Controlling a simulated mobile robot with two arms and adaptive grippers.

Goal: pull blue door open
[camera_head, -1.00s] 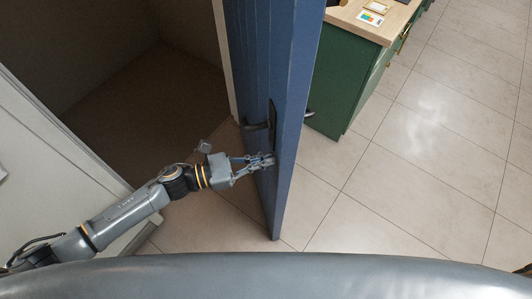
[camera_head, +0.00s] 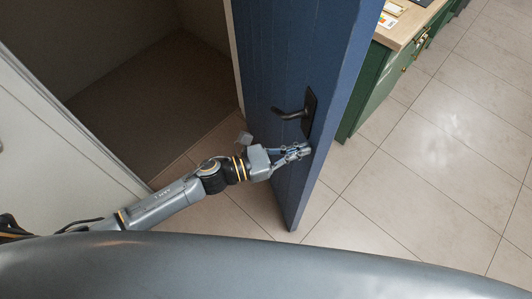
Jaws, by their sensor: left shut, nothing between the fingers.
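The blue door (camera_head: 292,65) stands ajar in the middle of the head view, its inner face turned toward the left. A dark lever handle (camera_head: 291,113) on a black plate sits near its free edge. My left gripper (camera_head: 304,150) is shut and empty. Its fingertips are at the door face just below the handle plate, close to the free edge; they look to be touching the door, not the handle. My right gripper is not in view.
A dark, empty doorway space (camera_head: 150,95) opens behind the door on the left, beside a white wall panel (camera_head: 50,150). A green cabinet (camera_head: 375,85) with a wooden top stands right of the door. The tiled floor (camera_head: 430,165) at right is clear.

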